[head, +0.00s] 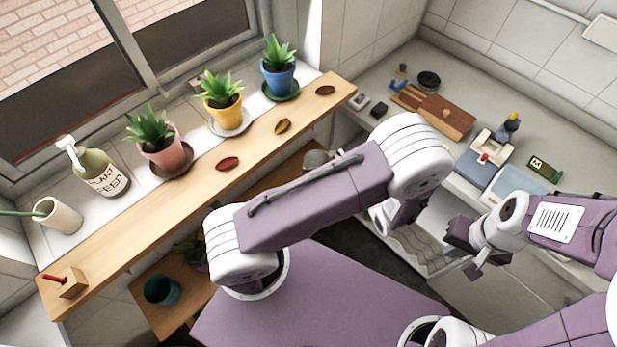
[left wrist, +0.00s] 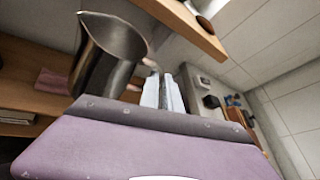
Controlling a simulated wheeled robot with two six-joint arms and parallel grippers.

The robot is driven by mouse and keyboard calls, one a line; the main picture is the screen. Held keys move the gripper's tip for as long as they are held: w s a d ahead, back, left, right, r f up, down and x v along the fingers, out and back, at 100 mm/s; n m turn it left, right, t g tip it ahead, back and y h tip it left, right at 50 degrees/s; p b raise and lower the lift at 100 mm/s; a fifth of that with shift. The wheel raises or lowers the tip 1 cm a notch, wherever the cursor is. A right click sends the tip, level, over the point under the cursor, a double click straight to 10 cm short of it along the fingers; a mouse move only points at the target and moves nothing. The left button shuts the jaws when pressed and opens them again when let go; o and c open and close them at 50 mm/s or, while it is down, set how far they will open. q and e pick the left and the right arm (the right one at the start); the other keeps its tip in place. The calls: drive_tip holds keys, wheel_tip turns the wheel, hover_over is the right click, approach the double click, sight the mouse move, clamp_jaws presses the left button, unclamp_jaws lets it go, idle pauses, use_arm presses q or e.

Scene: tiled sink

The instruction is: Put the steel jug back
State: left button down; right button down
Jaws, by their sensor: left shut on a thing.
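The steel jug (left wrist: 108,55) is large at the left of the left wrist view, tilted in the picture, with its handle side toward my fingers. My left gripper (left wrist: 165,92) is shut on it at the handle. In the head view only a small grey part of the jug (head: 316,158) shows beside the shelf's front edge; my left arm hides the rest of it and the left gripper. My right gripper (head: 469,252) is at the right, above the sink area and away from the jug; its fingers are too small to read.
A lower wooden surface holds a teal pot (head: 163,290).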

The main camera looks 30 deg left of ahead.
use_arm(q)
drive_tip(key=w+d+f+n+g+y+b, duration=0.1)
drive_tip(key=w+d+f+b, duration=0.1)
drive_tip(key=w+f+b, duration=0.4)
drive_tip(key=shift+w+d+f+n, duration=0.2)
drive_tip(key=shift+w+f+n, duration=0.1)
drive_tip(key=shift+w+f, duration=0.55)
